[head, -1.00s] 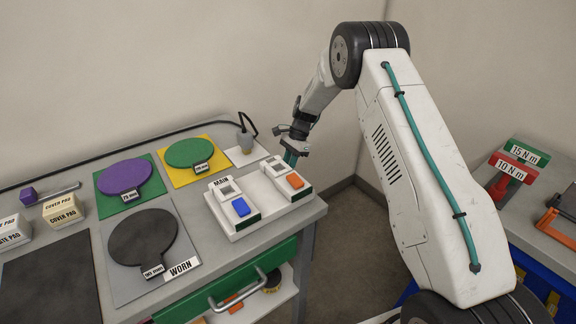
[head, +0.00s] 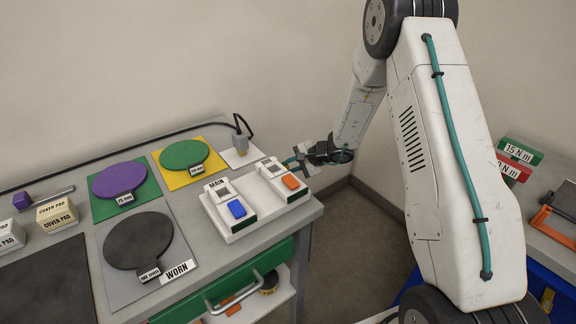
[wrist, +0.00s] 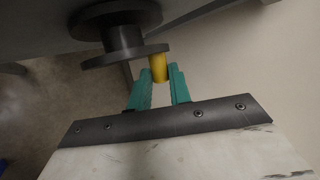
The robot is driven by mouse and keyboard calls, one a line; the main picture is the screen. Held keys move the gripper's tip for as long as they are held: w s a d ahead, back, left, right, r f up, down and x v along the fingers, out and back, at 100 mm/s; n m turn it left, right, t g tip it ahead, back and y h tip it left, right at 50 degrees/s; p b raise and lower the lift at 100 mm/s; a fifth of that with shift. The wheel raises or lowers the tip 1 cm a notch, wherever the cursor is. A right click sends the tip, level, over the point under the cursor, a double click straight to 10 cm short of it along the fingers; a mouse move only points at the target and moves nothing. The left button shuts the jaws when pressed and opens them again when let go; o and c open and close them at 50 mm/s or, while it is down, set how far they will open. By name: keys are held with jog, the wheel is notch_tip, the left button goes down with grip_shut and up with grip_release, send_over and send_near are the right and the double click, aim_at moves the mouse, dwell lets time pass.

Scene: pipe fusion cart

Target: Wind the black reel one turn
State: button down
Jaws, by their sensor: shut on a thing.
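The black reel (wrist: 123,36) shows in the wrist view at the top, with two round flanges on a thick core. A yellow handle (wrist: 158,68) sticks out at the rim of its near flange. My gripper (wrist: 160,76) has its teal fingers on both sides of this handle and is shut on it. In the head view my gripper (head: 294,162) is at the right end of the grey bench (head: 300,215). The reel cannot be seen in the head view.
On the bench, a white tray (head: 238,232) with two switch units stands near my gripper. Purple (head: 119,179), green (head: 184,153) and black (head: 138,240) round pads lie left of it. Floor shows right of the bench, before another bench with torque-labelled blocks (head: 514,160).

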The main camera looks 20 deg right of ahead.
jog(key=shift+s+d+f+n+t+y, duration=0.15)
jog(key=shift+s+n+t+y, duration=0.3)
jog(key=shift+t, duration=0.5)
jog(key=shift+s+d+f+n+t+y, duration=0.1)
jog(key=shift+s+f+n+t+y, duration=0.1)
jog(key=shift+s+t+y, duration=0.5)
jog(key=shift+s+d+f+n+t+y, duration=0.15)
jog(key=shift+s+n+t+y, duration=0.35)
jog(key=shift+t, duration=0.75)
jog(key=shift+w+y, duration=0.2)
jog(key=shift+y, duration=0.05)
jog(key=c, duration=1.3)
grip_release()
jog(key=shift+a, duration=0.1)
jog(key=v, duration=0.8)
